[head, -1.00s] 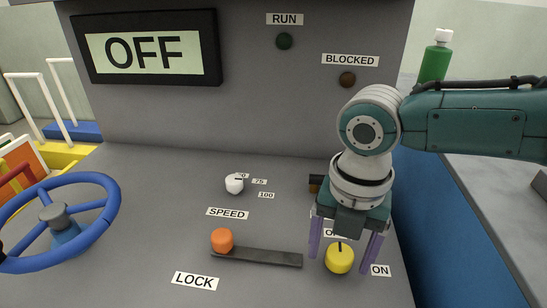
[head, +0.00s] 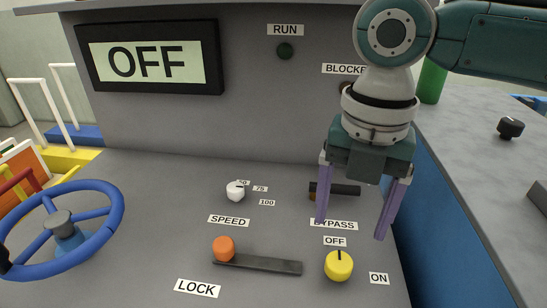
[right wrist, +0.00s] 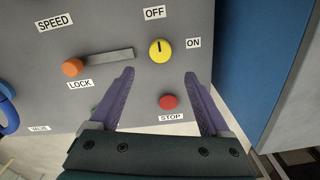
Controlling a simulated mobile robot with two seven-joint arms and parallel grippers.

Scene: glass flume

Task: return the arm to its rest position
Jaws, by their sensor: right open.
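My right gripper (head: 351,229) hangs over the right part of the grey control panel (head: 150,205), its two purple fingers spread and empty. The yellow knob (head: 339,265) sits below the fingertips, apart from them, with its dark mark toward the OFF label (head: 335,241). In the right wrist view the open fingers (right wrist: 160,85) show with the yellow knob (right wrist: 160,52) beyond them and a red STOP button (right wrist: 169,102) between them. My left gripper is not in view.
The display (head: 150,61) reads OFF. A white SPEED knob (head: 235,191), a blue handwheel (head: 66,232) and a dark bar (head: 340,189) by BYPASS are nearby. A green bottle (head: 431,82) stands behind my arm.

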